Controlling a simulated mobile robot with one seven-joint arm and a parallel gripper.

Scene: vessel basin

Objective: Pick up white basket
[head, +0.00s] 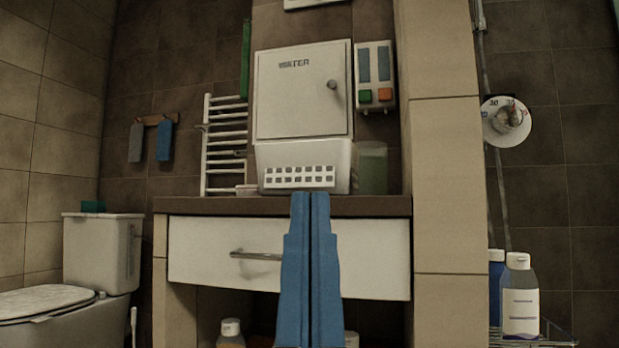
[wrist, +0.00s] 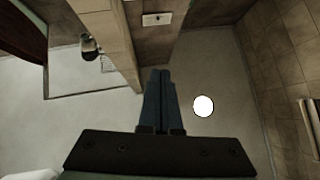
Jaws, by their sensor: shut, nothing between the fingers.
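The white basket (head: 303,168) stands on the dark countertop (head: 180,204) in the head view, below the water cabinet. Its front has rows of square holes. My gripper (head: 310,198) is shut and empty, its blue fingers pointing up in front of the counter and drawer.
A greenish translucent container (head: 373,168) stands right of the basket, and a small pinkish item (head: 246,190) left of it. A tiled pillar (head: 445,180) bounds the counter's right side. The white drawer (head: 205,250) has a bar handle. A toilet (head: 95,265) stands at left.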

